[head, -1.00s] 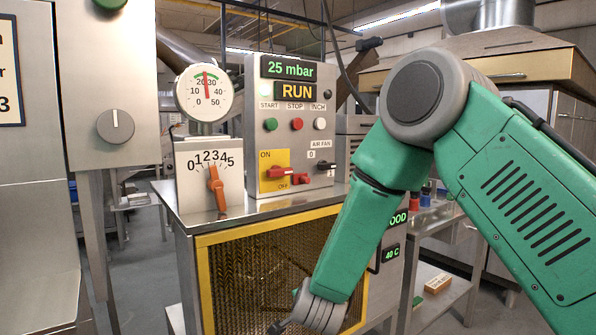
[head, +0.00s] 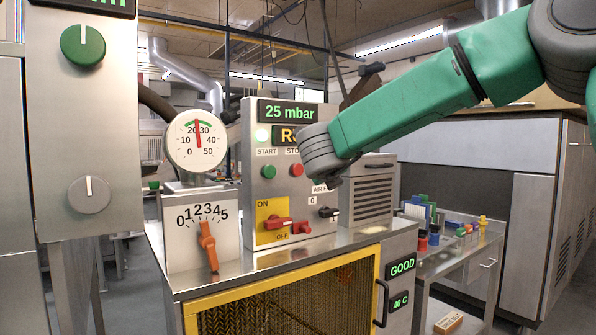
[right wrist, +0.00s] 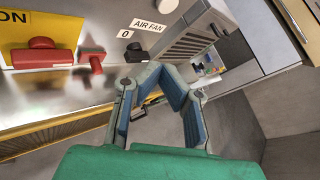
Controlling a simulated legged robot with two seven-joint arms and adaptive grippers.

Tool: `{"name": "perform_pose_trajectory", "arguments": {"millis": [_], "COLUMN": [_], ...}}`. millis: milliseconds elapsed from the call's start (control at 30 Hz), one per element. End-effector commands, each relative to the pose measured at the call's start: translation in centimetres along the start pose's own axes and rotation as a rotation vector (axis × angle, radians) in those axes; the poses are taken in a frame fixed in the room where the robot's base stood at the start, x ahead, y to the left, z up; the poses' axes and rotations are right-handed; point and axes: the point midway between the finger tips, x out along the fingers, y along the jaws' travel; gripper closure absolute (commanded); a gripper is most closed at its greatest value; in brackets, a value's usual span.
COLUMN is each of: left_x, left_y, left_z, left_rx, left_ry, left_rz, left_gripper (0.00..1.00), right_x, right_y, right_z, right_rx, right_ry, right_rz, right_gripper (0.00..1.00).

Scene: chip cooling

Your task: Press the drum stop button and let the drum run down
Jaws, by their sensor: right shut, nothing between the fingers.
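The red STOP button (head: 297,170) is on the grey control panel (head: 252,225), right of the green START button (head: 268,171). In the head view, my right wrist sits just right of STOP, covering INCH and part of the display (head: 287,135), where only an R shows. My right gripper (right wrist: 160,70) is shut and empty in the right wrist view, in front of the panel's lower part near the AIR FAN label (right wrist: 147,25). STOP is outside that view. The drum's mesh guard has a yellow frame (head: 290,272); drum motion cannot be told. My left gripper is not visible.
A red ON/OFF handle (head: 277,223) and a red fitting (head: 301,227) stick out low on the panel. A dial gauge (head: 196,140) and an orange-pointer scale (head: 208,245) stand left. A vented box (head: 367,190) stands right of the panel.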

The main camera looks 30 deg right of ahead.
Motion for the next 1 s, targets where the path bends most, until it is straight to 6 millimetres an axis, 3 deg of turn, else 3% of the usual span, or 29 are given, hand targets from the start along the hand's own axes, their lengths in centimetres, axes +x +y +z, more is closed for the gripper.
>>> {"name": "perform_pose_trajectory", "arguments": {"millis": [333,700,1000], "left_x": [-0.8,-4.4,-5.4], "left_y": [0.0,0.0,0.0], "left_z": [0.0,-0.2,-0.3], "left_rx": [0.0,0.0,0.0], "left_ry": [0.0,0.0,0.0], "left_rz": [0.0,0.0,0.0], "left_gripper": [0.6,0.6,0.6], "right_x": [1.0,4.3,6.2], "right_y": [0.3,2.9,4.1], "right_z": [0.4,3.2,4.2], "right_rx": [-0.003,-0.005,-0.003], "right_ry": [0.003,0.002,0.002], "right_rz": [0.001,0.0,0.001], "right_gripper": [1.0,1.0,1.0]}}
